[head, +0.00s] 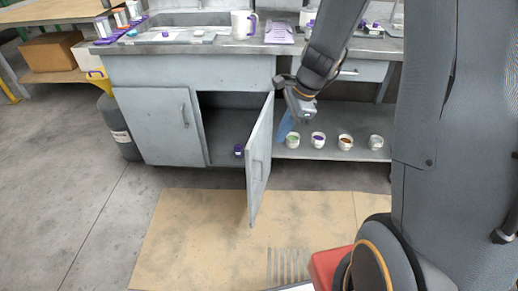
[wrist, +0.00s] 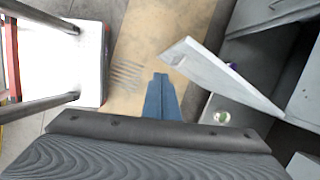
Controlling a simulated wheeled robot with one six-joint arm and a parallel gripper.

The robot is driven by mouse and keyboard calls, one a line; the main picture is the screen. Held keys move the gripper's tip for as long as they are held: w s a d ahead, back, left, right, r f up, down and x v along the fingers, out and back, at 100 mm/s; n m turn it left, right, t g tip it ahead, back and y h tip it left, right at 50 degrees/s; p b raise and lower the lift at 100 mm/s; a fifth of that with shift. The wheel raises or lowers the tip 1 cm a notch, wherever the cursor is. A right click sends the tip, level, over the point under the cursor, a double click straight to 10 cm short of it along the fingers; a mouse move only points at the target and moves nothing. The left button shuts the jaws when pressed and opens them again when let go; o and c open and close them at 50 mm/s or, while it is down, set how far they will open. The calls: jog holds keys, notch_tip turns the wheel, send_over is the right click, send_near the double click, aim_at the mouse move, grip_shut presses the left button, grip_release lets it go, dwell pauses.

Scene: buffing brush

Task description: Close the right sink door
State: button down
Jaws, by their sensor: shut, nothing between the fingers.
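The right sink door (head: 259,160) stands wide open, swung out from the grey sink cabinet (head: 190,73). Its handle is on the face turned to the right. The door also shows in the wrist view (wrist: 225,75), right of my gripper. My gripper (head: 284,134), with blue fingers, is shut and empty. In the head view it is just right of the door, near its upper part. In the wrist view my gripper (wrist: 161,82) points toward the floor mat, with a visible gap to the door. The left sink door (head: 158,122) is closed.
Several small cups (head: 318,140) stand on the low shelf right of the open door. A purple item (head: 239,150) lies inside the cabinet. A tan mat (head: 200,240) covers the floor in front. A dark bin (head: 120,128) stands left of the cabinet.

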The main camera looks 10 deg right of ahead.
jog(key=w+a+f+m, duration=0.4)
jog(key=w+f, duration=0.4)
jog(key=f, duration=0.4)
jog(key=shift+w+a+f+m+t+y, duration=0.15)
jog(key=shift+a+f+m+t+y, duration=0.2)
jog(key=shift+a, duration=0.35)
jog(key=shift+a+r, duration=0.1)
